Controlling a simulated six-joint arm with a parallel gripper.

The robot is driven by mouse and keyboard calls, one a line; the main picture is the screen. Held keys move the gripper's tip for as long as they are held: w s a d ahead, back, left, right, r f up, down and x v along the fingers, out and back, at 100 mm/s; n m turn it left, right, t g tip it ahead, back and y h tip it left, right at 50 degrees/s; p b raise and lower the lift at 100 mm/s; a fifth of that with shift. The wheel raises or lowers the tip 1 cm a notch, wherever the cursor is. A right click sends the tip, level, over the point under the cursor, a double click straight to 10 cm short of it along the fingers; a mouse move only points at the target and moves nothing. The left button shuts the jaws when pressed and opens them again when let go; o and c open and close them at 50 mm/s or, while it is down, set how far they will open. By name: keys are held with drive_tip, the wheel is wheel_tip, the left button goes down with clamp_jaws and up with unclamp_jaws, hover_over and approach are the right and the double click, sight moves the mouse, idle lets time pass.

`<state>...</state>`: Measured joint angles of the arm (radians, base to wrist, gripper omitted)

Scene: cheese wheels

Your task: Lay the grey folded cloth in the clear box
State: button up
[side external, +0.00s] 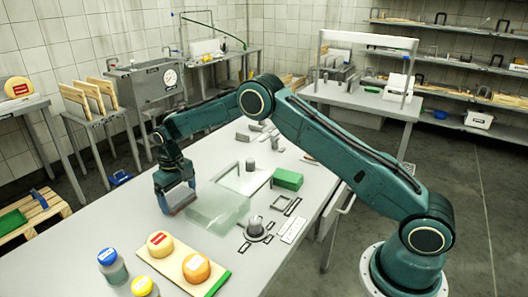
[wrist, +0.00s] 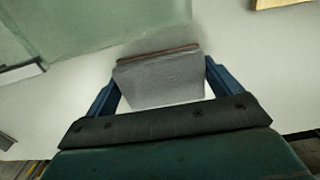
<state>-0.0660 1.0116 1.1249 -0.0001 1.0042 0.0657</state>
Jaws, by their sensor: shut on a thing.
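The grey folded cloth (side external: 180,197) is held in my gripper (side external: 175,190), just left of the clear box in the side external view. In the wrist view the cloth (wrist: 160,80) sits between the two blue fingers of my gripper (wrist: 158,88), with a reddish-brown edge along its far side. My gripper is shut on it. The clear box (side external: 215,208) stands on the table, pale green and see-through. In the wrist view the clear box (wrist: 85,25) fills the upper left. I cannot tell exactly how high the cloth is above the table.
A board (side external: 207,283) with two cheese wheels lies in front. A blue-capped jar (side external: 112,266) and a yellow-capped jar (side external: 144,287) stand at front left. A green block (side external: 288,179) and a grey weight-like piece (side external: 256,228) are right of the box. The table's left part is clear.

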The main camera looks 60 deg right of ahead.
sight(178, 195)
drive_tip(key=shift+f, duration=0.1)
drive_tip(key=o, duration=0.6)
drive_tip(key=shift+r, duration=6.15)
